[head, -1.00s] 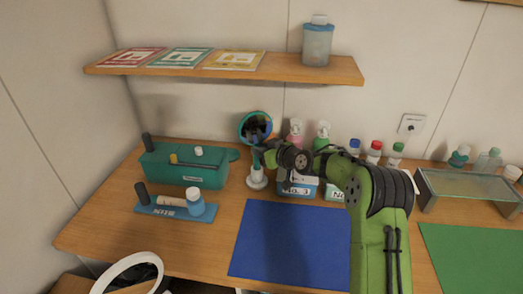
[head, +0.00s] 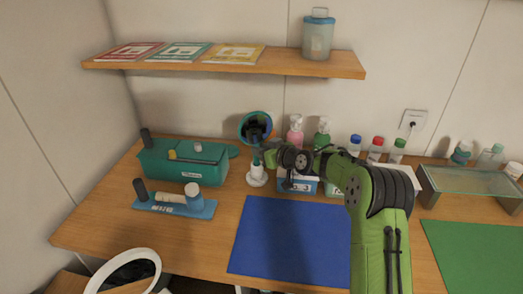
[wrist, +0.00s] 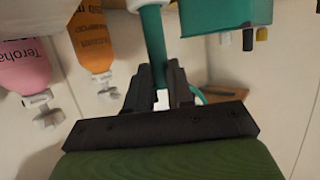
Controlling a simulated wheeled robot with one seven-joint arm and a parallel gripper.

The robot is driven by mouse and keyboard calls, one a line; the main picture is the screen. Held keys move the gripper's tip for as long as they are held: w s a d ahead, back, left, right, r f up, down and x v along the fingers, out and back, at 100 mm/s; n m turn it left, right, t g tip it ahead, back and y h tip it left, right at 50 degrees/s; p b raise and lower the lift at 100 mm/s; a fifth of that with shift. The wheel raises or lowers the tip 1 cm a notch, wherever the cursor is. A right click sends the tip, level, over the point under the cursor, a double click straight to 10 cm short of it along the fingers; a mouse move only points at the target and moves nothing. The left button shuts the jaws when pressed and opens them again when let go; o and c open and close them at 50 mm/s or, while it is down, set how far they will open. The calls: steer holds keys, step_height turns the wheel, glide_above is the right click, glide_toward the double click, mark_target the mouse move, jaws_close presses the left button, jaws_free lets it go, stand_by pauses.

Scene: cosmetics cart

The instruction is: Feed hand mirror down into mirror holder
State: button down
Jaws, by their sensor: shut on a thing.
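The hand mirror (head: 256,127) is upright, with a round teal-rimmed head above my gripper (head: 264,153). My gripper, seen in the wrist view (wrist: 160,78), is shut on the mirror's teal handle (wrist: 154,45). The white mirror holder (head: 257,177) stands on the table directly below the mirror. The handle's lower part shows just above the holder's top in the head view. In the wrist view, the handle runs to the white holder (wrist: 146,3) at the top edge. I cannot tell how far its end is inside.
A teal case (head: 185,161) and a blue tray (head: 172,207) stand to the left. Pink (head: 295,132) and green (head: 321,135) pump bottles and a labelled blue box (head: 300,184) are close on the right. A blue mat (head: 285,240) lies clear in front. A shelf (head: 240,68) hangs above.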

steer(key=shift+f+b, duration=0.3)
steer(key=c, duration=0.9)
jaws_free()
steer(key=v, duration=1.5)
steer(key=s+a+r+m+g+h, duration=0.1)
steer(key=s+r+g+h, duration=0.1)
steer(key=s, duration=0.6)
steer(key=s+a+r+g+h, duration=0.1)
steer(key=s+r+h, duration=0.1)
steer(key=s, duration=0.6)
steer(key=s+d+m+g+h, duration=0.1)
steer(key=s+d+m, duration=0.1)
steer(key=s, duration=0.4)
steer(key=s+d+m+h+p, duration=0.1)
steer(key=s+m+h, duration=0.1)
steer(key=s, duration=0.5)
steer(key=s+d+m+g+h+p, duration=0.1)
steer(key=s+d+m, duration=0.1)
steer(key=s, duration=0.5)
steer(key=shift+s+d+f+g, duration=0.15)
steer(key=shift+d+f+g, duration=0.1)
steer(key=shift+d+g, duration=0.1)
